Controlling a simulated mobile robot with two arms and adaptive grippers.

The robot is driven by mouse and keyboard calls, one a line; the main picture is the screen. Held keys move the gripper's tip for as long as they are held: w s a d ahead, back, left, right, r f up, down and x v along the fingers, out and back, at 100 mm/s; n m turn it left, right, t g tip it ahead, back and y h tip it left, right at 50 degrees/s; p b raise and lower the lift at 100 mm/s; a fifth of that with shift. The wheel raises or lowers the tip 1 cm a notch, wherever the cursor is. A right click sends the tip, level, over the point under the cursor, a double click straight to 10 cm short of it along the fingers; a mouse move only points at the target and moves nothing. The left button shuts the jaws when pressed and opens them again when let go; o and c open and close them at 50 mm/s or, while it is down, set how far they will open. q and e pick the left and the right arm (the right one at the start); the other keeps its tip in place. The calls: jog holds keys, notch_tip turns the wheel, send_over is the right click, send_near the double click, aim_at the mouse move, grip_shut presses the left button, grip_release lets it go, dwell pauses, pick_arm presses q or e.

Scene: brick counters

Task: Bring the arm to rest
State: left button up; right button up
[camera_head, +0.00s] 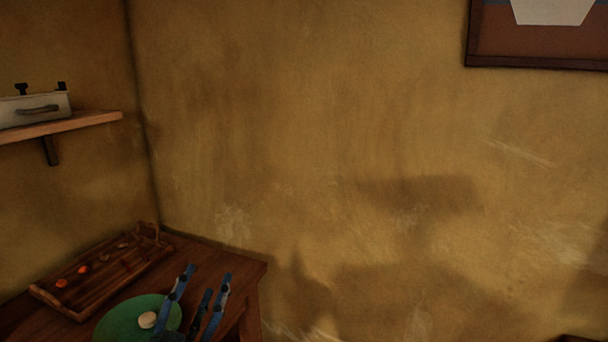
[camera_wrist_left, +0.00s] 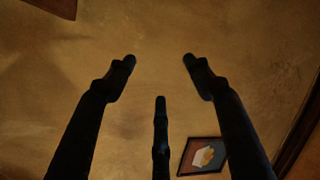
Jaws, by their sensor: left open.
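My left gripper (camera_head: 204,292) shows at the bottom of the head view, its blue and black fingers pointing up in front of the wooden table. In the left wrist view its dark fingers (camera_wrist_left: 158,75) are spread apart with nothing between them, and the wall is behind them. The rest of the left arm is out of the head view. My right gripper is not in view.
A wooden table (camera_head: 215,258) stands in the corner at lower left. On it are a green plate (camera_head: 112,325) with a pale round item (camera_head: 147,320) and a wooden tray (camera_head: 50,296) with small orange things. A shelf (camera_head: 85,125) and a framed picture (camera_head: 540,62) are on the walls.

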pick_arm(q)
jog(key=s+a+f+n+g+y, duration=0.1)
jog(key=s+a+f+n+g, duration=0.1)
jog(key=s+f+g, duration=0.45)
jog(key=s+a+f+n+g+y, duration=0.1)
jog(key=s+f+n, duration=0.25)
jog(key=f, duration=0.65)
jog(key=s+a+f+n+g+y, duration=0.1)
jog(key=s+a+f+g, duration=0.1)
jog(key=s+f+g, duration=0.5)
jog(key=s+d+f+n+g+h, duration=0.1)
jog(key=s+d+f+g, duration=0.15)
jog(key=s+f, duration=1.05)
jog(key=f, duration=1)
jog(key=s+f, duration=0.2)
jog(key=f, duration=1.1)
jog(key=s+a+f+g, duration=0.2)
jog(key=s+f, duration=1.3)
jog(key=s, duration=0.1)
jog(key=shift+s+a, duration=0.25)
jog(key=shift+s, duration=0.15)
